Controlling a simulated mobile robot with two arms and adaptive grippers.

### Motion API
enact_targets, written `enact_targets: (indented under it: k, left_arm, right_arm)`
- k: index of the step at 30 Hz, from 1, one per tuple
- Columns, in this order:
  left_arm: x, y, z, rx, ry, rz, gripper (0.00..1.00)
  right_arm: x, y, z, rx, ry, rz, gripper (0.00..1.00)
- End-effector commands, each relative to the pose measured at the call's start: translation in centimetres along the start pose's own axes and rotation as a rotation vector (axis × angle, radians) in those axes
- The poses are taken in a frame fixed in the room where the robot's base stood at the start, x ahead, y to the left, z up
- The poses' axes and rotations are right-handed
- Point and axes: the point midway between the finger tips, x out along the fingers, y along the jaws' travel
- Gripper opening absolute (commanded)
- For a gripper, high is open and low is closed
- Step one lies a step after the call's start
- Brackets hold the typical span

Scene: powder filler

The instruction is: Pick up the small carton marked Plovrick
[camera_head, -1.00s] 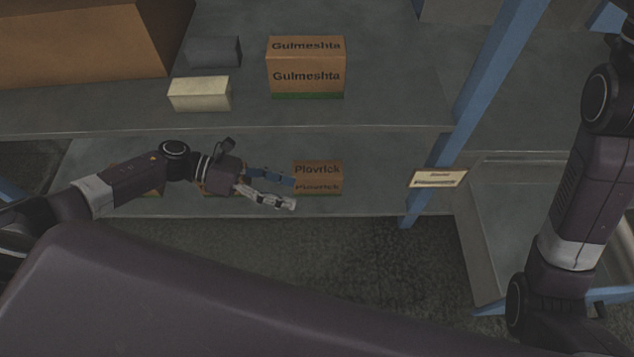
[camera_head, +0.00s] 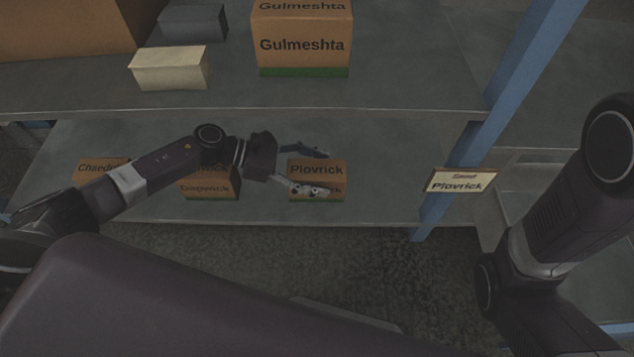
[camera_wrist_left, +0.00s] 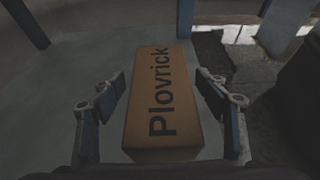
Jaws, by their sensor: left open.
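The small brown carton marked Plovrick (camera_head: 317,168) stands on the lower shelf, with a green band along its bottom edge. My left gripper (camera_head: 316,171) is open at the carton, one finger at its far side and the other in front of its near face, hiding part of the lower print. In the left wrist view the Plovrick carton (camera_wrist_left: 162,95) lies between the two spread fingers of the left gripper (camera_wrist_left: 160,108), with a gap visible on each side. The right arm shows at the right, but its gripper is out of view.
Cartons marked Chaedrick (camera_head: 98,168) and Gnaperick (camera_head: 208,188) stand left on the lower shelf, partly behind my arm. The upper shelf holds a Gulmeshta carton (camera_head: 301,45), a cream box (camera_head: 168,70) and a grey box (camera_head: 193,23). A blue post (camera_head: 510,90) and a Plovrick sign (camera_head: 460,181) stand right.

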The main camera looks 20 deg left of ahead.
Motion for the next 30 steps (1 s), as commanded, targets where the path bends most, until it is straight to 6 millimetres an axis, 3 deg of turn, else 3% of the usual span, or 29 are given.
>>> enact_targets:
  k: [1,6,15,30]
  left_arm:
    - [1.1,-0.1,-0.3,0.005,-0.002,-0.003,0.67]
    - [3.0,-0.1,0.1,0.001,-0.002,-0.001,0.67]
    - [3.3,-0.1,0.2,0.0,0.0,-0.001,0.66]
    - [3.3,-0.1,0.2,-0.001,-0.001,-0.001,0.11]
  right_arm:
    - [-1.2,-0.2,-0.2,0.0,-0.005,0.001,0.4]
    - [-1.9,-0.3,-0.5,0.0,-0.006,0.001,0.4]
    - [-1.9,-0.3,-0.4,0.0,-0.006,0.001,0.4]
    - [-1.9,-0.4,-0.5,0.0,-0.006,0.0,0.4]
